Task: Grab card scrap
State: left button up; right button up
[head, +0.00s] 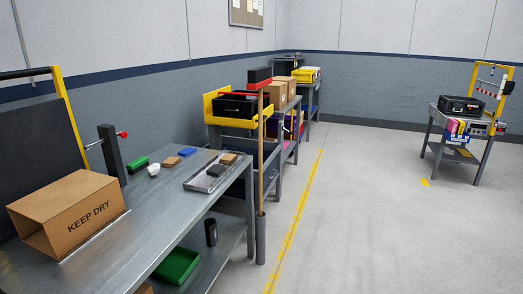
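Two small brown pieces that look like card lie on the grey metal bench (150,215). One brown piece (171,162) lies on the bench top between a white item and a blue item. The other brown piece (228,158) lies at the far end of a shallow metal tray (196,186), beside a dark block (216,171). I cannot tell for sure which is the card scrap. Neither of my grippers shows in the head view.
A "KEEP DRY" box (62,215) stands at the bench's near left. Green (137,164), white (153,170) and blue (187,152) items lie behind. A wooden pole (261,160) stands at the bench's right end. Floor right of the yellow line (297,220) is clear; a cart (450,113) stands far right.

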aim_at(227, 159)
jog(key=i+l, duration=0.2)
jog(key=i, duration=0.8)
jog(key=i+l+z, duration=0.15)
jog(key=i, duration=0.85)
